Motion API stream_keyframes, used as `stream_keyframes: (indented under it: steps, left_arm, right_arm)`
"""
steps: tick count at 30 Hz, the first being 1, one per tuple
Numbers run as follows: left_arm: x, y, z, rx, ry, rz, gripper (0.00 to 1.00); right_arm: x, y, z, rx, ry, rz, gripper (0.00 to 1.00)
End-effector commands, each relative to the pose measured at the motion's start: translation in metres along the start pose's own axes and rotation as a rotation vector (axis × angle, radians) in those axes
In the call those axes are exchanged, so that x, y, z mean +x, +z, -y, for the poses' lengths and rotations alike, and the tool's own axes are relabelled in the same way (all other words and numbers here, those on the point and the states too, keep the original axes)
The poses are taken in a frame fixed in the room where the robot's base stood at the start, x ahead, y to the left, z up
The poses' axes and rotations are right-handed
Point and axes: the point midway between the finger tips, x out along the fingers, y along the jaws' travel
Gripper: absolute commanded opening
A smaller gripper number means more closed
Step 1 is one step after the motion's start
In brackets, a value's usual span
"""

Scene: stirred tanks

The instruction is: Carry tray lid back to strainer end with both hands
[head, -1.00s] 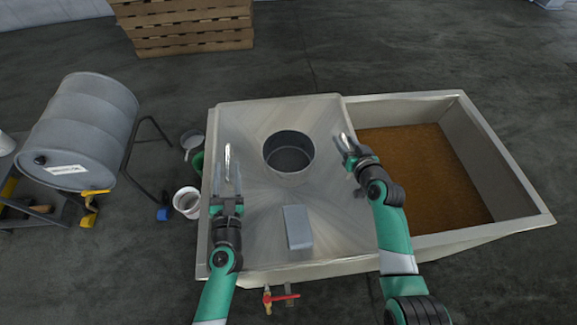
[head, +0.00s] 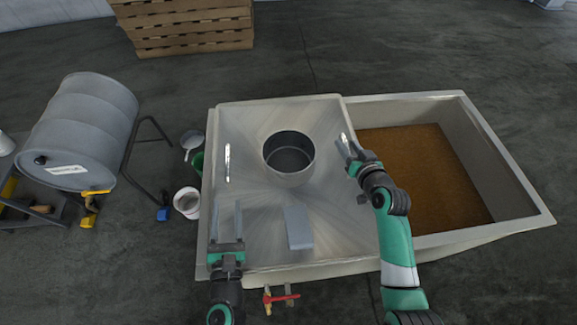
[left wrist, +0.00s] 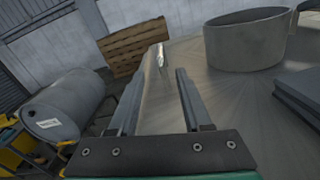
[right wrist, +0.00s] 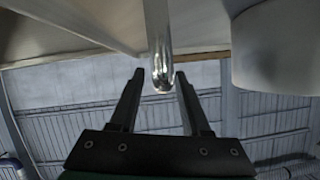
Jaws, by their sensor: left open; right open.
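The metal tray lid (head: 250,215) covers the left part of the tank and carries a round steel collar (head: 290,175). Its left handle (head: 228,162) is bare, and my open left gripper (head: 226,204) is apart from it on the near side. In the left wrist view the handle (left wrist: 161,57) stands ahead beyond the open fingers. My right gripper (head: 347,148) is open at the lid's right handle (head: 344,138). In the right wrist view the handle (right wrist: 160,60) reaches in between the open fingertips; I cannot tell whether they touch.
A grey block (head: 299,228) lies on the lid's near half. The open tank (head: 522,185) on the right holds brown material (head: 420,170). A red-handled valve (head: 282,297) is at the front. Buckets (head: 187,203) and a grey drum (head: 85,125) stand left.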

Motion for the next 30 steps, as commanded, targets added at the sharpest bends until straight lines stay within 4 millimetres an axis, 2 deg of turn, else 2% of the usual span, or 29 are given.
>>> stream_keyframes:
  steps: [6,12,30]
  left_arm:
    - [0.0,0.0,0.0,0.0,0.0,0.0,0.49]
    - [0.0,0.0,0.0,0.0,0.0,0.0,0.49]
    - [0.0,0.0,0.0,0.0,0.0,0.0,0.49]
  right_arm:
    - [-0.032,0.001,-0.001,-0.001,0.003,-0.001,0.47]
    - [-0.053,0.001,0.0,0.0,0.002,0.0,0.47]
    - [-0.057,0.0,0.0,-0.001,0.002,0.001,0.47]
